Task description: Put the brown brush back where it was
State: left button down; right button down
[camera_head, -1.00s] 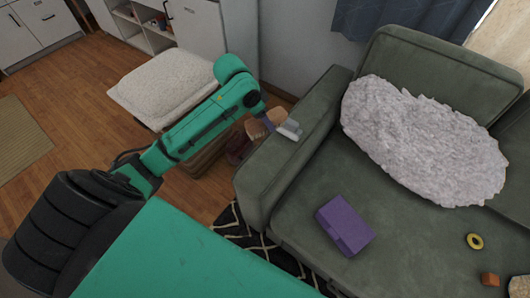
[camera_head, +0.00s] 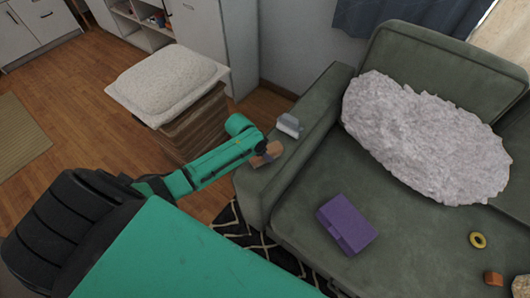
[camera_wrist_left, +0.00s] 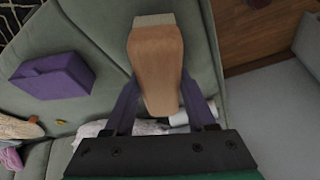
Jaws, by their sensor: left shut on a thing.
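The brown brush (camera_head: 268,154) is in my left gripper (camera_head: 262,147), in the head view beside the outer top edge of the sofa's left armrest (camera_head: 302,135). In the left wrist view the brush (camera_wrist_left: 157,62) has a smooth brown body and a pale end pointing away from the gripper. The purple fingers of my left gripper (camera_wrist_left: 160,92) are shut on it from both sides. I cannot tell whether the brush touches the armrest. My right gripper is not in view.
A small grey-white object (camera_head: 289,125) lies on the armrest. A purple box (camera_head: 346,224), a fluffy grey cushion (camera_head: 424,137), a yellow ring (camera_head: 478,240) and a small orange-brown block (camera_head: 493,279) are on the seat. A white cushion (camera_head: 166,82) tops a brown stand left of the sofa.

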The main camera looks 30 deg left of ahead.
pick_arm(q)
jog(key=shift+f, duration=0.15)
jog(key=shift+c, duration=1.1)
grip_release()
jog(key=shift+r, duration=0.2)
jog(key=shift+s+a+r, duration=0.1)
jog(key=shift+r, duration=0.2)
jog(key=p+v, duration=0.1)
jog(key=v, duration=1)
jog(key=shift+r+p, duration=0.2)
jog(key=shift+p, duration=0.15)
